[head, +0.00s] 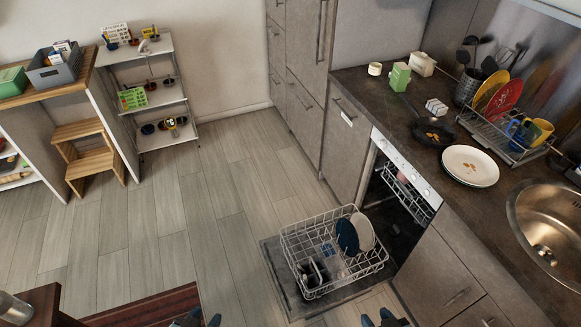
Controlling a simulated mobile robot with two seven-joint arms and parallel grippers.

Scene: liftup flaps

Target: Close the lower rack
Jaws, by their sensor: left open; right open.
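The lower rack (346,284) is a white wire basket, pulled out over the open dishwasher door (275,268) at the lower middle right. A dark blue plate (347,237) and a pale plate (363,232) stand upright in it, with a dark cutlery holder (312,272) nearer the front. The dishwasher (398,205) is open, and an upper rack (408,194) shows inside. My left gripper (197,319) is open at the bottom edge, left of the rack. My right gripper (385,320) is open at the bottom edge, below and apart from the rack. Both are partly cut off.
The counter (390,105) carries a pan (432,134), white plates (469,166), a dish drainer (500,135) and a sink (552,225). Shelves (160,95) and a step stool (90,155) stand at the far left. The wooden floor (180,220) left of the door is clear.

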